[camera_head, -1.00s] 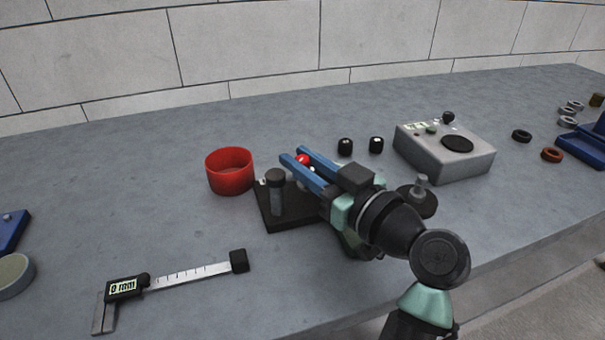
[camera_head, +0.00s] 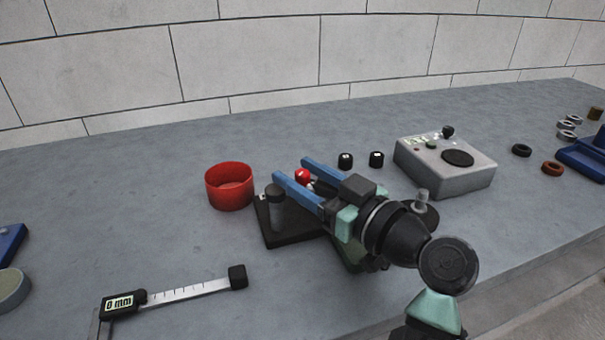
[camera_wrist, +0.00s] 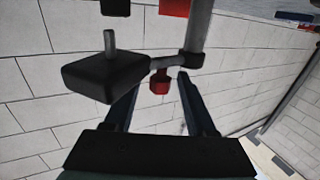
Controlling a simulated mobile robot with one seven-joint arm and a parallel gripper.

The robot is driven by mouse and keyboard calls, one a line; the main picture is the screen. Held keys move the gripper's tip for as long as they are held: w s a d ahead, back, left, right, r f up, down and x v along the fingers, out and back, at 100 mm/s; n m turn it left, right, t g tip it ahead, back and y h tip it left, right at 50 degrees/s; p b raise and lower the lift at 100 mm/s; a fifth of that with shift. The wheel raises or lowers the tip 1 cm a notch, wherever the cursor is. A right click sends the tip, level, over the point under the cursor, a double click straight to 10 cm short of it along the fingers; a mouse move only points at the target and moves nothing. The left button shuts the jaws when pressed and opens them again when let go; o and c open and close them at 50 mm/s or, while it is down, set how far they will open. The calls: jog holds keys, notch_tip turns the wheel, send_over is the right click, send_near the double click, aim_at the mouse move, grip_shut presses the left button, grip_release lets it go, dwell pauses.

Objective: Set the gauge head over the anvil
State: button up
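The gauge stand has a dark base (camera_head: 268,232) and a grey post (camera_head: 277,215) with a black collar on top. In the wrist view, a thin arm runs from the post (camera_wrist: 198,35) to a black block (camera_wrist: 105,76) with a grey pin, apparently the gauge head. A red knob (camera_wrist: 160,86) sits on this arm; it also shows in the head view (camera_head: 302,175). My gripper (camera_head: 290,168) is open, its blue fingers on either side of the knob with gaps visible. In the head view my gripper hides the gauge head. I cannot make out the anvil clearly.
A red cup (camera_head: 229,190) stands close left of the stand. Two small black pieces (camera_head: 346,161) and a grey instrument box (camera_head: 445,172) are behind and right. A digital caliper (camera_head: 170,294) lies at front left. The back left bench is clear.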

jog(key=shift+s+d, duration=0.1)
jog(key=p+v, duration=0.1)
jog(key=v, duration=1.1)
jog(key=shift+s+d, duration=0.25)
